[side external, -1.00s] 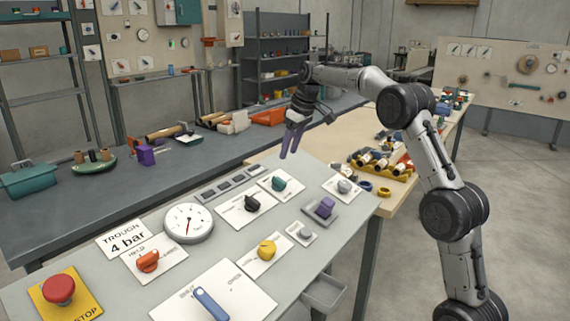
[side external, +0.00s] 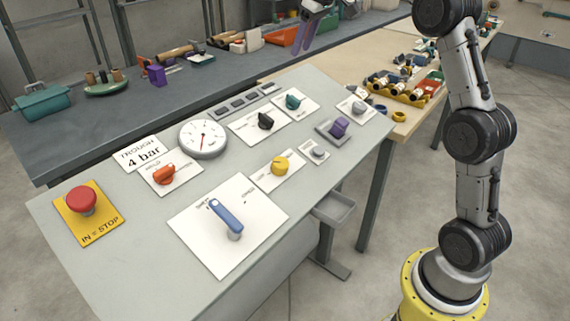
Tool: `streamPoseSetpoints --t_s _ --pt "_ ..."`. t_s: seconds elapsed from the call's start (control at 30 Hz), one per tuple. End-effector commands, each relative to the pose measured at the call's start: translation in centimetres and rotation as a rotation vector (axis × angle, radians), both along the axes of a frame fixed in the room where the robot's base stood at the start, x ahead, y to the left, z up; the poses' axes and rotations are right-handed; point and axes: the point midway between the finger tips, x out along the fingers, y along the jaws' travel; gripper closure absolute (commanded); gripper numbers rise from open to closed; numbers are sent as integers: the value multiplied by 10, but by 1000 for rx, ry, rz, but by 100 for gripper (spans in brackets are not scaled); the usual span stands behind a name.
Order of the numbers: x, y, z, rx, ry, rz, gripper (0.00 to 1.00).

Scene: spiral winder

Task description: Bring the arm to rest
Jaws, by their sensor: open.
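My gripper (side external: 307,31) has purple fingers and shows at the top edge of the side external view. It is open and empty, in the air beyond the back edge of the sloping control panel (side external: 95,270), apart from every control. My wrist and much of my upper arm are cut off by the frame's top. On the panel are a red stop button (side external: 82,197), a blue lever (side external: 226,217), an orange knob (side external: 164,174), a yellow knob (side external: 280,165), a purple control (side external: 339,128), a black knob (side external: 265,120) and a teal knob (side external: 293,101).
A round gauge (side external: 203,138) sits beside a card reading "4 bar" (side external: 141,155). A grey bench (side external: 110,125) behind holds a teal box (side external: 42,102) and a purple block (side external: 156,75). A wooden table (side external: 345,72) to the right carries a yellow rack (side external: 400,92).

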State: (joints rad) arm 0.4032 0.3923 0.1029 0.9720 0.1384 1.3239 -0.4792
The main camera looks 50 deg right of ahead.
Motion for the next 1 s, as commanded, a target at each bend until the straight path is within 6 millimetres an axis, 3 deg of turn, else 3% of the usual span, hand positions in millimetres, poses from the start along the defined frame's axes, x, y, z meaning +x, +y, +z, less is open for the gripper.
streamPoseSetpoints --t_s 0.03,0.2,0.3,0.43,0.57,0.8,1.0 --pt "-11 21 25 -14 -33 29 50" --pt "-67 84 67 -38 -82 102 50" --pt "-106 114 77 -45 -105 125 50" --pt "-160 146 74 -46 -130 137 50" --pt "-215 169 56 -38 -151 137 50" --pt "-302 189 -12 -14 -162 104 50" --pt "-345 190 -76 10 -132 36 50"
